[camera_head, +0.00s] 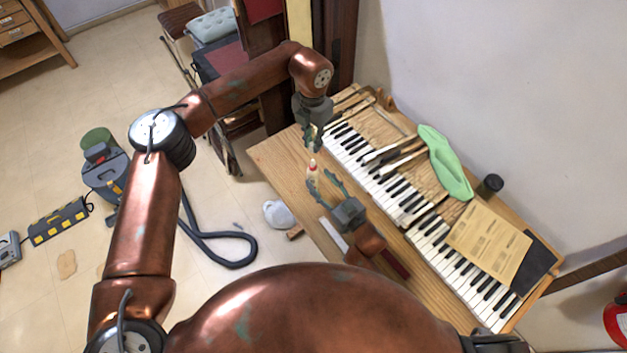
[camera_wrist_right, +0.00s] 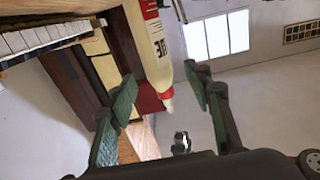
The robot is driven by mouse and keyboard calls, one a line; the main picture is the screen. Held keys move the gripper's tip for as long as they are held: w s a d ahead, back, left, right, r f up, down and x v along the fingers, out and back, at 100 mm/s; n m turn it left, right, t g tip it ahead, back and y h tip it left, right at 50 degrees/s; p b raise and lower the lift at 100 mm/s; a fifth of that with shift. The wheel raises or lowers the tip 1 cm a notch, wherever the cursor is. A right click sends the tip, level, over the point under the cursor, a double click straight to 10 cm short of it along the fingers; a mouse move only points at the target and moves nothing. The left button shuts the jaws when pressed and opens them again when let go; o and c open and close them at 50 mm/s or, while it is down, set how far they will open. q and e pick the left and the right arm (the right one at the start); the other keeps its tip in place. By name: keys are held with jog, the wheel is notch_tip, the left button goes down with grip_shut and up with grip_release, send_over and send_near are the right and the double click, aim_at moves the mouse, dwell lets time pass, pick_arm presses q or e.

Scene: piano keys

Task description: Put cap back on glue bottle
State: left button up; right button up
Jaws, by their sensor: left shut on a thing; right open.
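In the right wrist view the pale bottle (camera_wrist_right: 147,40) comes down from the top edge, with a red collar and a short pale nozzle. My right gripper (camera_head: 321,181) is open around the bottle, its green fingers (camera_wrist_right: 162,90) on both sides with gaps.
The piano keyboard (camera_head: 375,171) runs along the desk's right side. Tools, a green piece (camera_head: 446,163), a dark jar (camera_head: 490,185) and paper sheets (camera_head: 487,243) lie beyond it. A white strip (camera_head: 333,235) lies near the front. The desk's left edge is close to the bottle.

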aim_at(317, 176)
jog(key=x, duration=0.3)
jog(key=shift+w+d+f, duration=0.1)
jog(key=shift+f, duration=0.05)
jog(key=shift+w+a, duration=0.55)
jog(key=shift+w, duration=0.1)
jog(key=shift+c, duration=0.4)
grip_shut()
